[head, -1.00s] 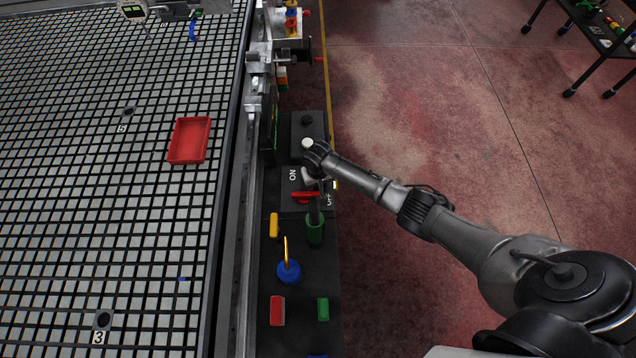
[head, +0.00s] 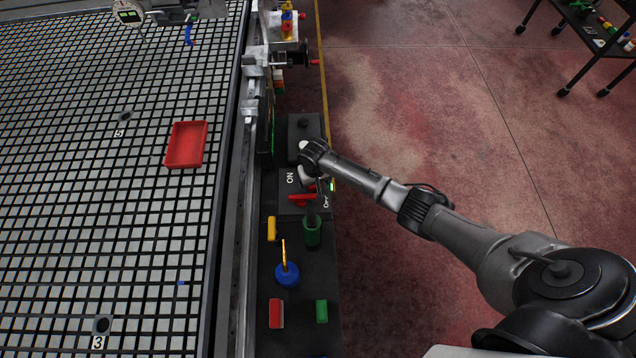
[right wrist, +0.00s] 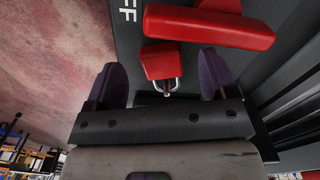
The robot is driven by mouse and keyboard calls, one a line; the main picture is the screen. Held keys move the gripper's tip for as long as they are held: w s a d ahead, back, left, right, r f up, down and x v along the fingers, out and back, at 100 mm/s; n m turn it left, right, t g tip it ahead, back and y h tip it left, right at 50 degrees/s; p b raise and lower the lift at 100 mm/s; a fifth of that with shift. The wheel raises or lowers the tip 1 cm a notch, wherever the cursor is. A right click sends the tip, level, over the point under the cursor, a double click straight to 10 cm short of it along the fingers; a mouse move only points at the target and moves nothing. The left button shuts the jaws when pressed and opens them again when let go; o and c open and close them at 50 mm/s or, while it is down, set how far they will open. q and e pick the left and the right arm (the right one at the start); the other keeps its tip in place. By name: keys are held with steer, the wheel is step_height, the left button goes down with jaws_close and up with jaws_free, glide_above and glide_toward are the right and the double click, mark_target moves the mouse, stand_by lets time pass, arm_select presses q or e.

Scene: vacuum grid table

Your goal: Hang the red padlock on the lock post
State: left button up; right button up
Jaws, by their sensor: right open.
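The red padlock (right wrist: 162,62) shows in the right wrist view, with its silver shackle (right wrist: 173,84) toward my gripper. My right gripper (right wrist: 160,75) is open, one dark finger on each side of the padlock with gaps between. In the head view my right gripper (head: 320,181) is over the ON/OFF switch panel (head: 291,190), where the wrist hides the padlock. A red switch handle (right wrist: 208,25) lies just beyond the padlock. I cannot make out the lock post clearly, nor tell whether the shackle is around it. My left gripper is not in view.
A dark ledge (head: 300,340) beside the grid table (head: 60,200) carries a yellow block (head: 271,228), a green holder (head: 312,234), a blue base with a yellow rod (head: 287,274), and red (head: 276,313) and green (head: 321,311) blocks. A red tray (head: 186,145) sits on the grid.

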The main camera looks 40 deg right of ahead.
step_height(320, 180, up, 12)
steer(key=p, duration=0.2)
steer(key=shift+s+d+f, duration=0.15)
steer(key=shift+d+f, duration=0.1)
steer(key=shift+d, duration=0.05)
stand_by(0.4)
